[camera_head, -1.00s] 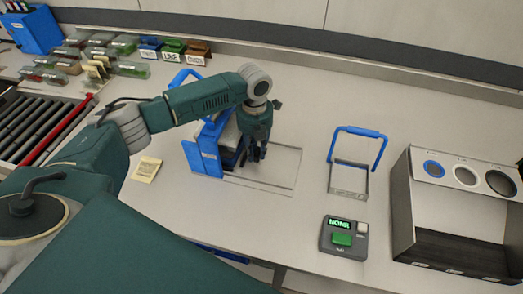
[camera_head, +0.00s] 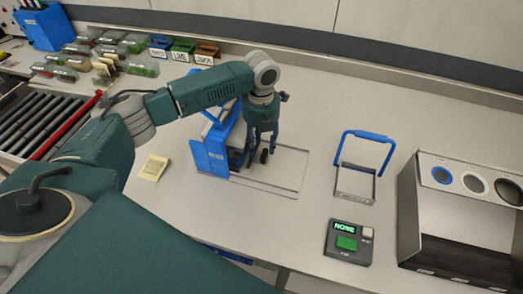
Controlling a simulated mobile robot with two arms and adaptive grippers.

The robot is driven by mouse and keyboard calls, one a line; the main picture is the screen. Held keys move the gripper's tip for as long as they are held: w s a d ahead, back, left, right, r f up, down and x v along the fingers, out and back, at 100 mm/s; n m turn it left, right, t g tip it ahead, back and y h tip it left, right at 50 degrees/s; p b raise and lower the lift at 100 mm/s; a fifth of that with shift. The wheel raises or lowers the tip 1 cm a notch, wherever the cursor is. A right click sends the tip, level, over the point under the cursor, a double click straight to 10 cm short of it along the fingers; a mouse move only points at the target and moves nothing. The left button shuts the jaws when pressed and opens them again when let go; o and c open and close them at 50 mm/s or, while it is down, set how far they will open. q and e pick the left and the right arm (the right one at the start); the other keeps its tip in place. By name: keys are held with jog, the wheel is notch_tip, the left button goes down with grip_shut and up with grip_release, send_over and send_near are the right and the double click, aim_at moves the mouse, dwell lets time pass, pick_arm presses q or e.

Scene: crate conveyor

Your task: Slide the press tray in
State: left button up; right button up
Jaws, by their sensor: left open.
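The blue press (camera_head: 210,158) stands on the bench left of centre, partly hidden behind my left arm. A flat rectangular track (camera_head: 285,168) extends to the right from its base. A dark part, perhaps the press tray, shows at the press's open side, but my gripper covers most of it. My left gripper (camera_head: 262,152) points down at that side, with its fingers apart. I cannot tell whether it touches the tray. My right gripper is not in view.
A metal frame with a blue handle (camera_head: 368,150) stands to the right. A control box (camera_head: 347,242) with a green button reads "NONE". A bin with round holes (camera_head: 460,220) is at far right. Small containers and a roller conveyor (camera_head: 40,122) are at left.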

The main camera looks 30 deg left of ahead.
pick_arm(q)
notch_tip(320, 180, up, 9)
jog(key=shift+f, duration=0.15)
jog(key=shift+d, duration=0.15)
dwell(0.5)
